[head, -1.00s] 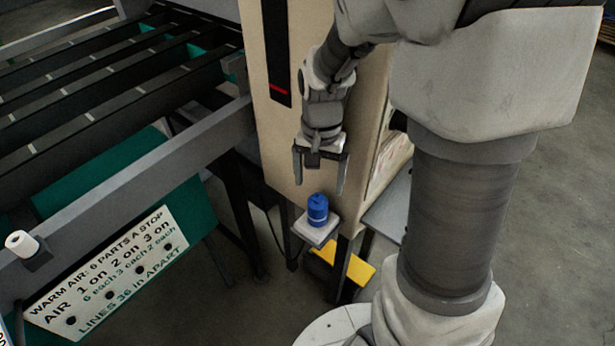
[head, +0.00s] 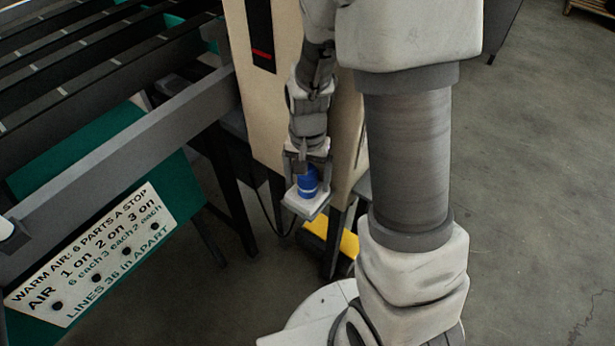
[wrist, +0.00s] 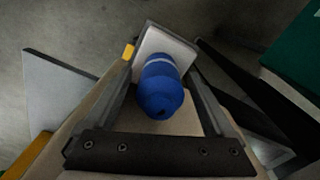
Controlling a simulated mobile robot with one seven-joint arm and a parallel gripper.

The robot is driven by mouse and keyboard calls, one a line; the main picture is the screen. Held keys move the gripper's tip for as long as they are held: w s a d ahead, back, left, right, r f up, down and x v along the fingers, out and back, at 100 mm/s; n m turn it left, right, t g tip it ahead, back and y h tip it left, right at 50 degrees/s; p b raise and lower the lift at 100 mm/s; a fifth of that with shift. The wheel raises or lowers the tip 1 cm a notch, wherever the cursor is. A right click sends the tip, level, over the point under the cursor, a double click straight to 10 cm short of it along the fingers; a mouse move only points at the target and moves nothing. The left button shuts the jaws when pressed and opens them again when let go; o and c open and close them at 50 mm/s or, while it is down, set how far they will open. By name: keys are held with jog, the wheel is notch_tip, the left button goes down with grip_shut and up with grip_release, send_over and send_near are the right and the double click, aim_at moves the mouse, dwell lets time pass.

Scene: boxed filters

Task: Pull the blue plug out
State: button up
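The blue plug (head: 307,183) stands upright on a small pale square socket plate (head: 303,206) beside the beige cabinet. My gripper (head: 308,188) is over it, with one finger on each side of the plug. In the wrist view the blue plug (wrist: 160,90) is between the two fingers of my gripper (wrist: 161,82), with a gap showing on each side, so the gripper looks open around it. The plate (wrist: 165,42) shows beyond the plug. The plug's lower end is partly hidden in the wrist view.
The beige cabinet (head: 278,130) stands right behind my gripper. A slatted conveyor frame (head: 160,140) with a white sign (head: 95,255) is to the left. A yellow object (head: 343,240) lies below the plate. Open floor lies to the right.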

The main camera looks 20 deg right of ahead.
grip_shut()
jog(key=shift+r+p, duration=2.3)
jog(key=shift+r, duration=0.45)
jog(key=shift+r, duration=0.2)
notch_tip(320, 180, up, 9)
jog(key=p, duration=0.7)
jog(key=shift+p, duration=0.3)
jog(key=shift+f, duration=0.1)
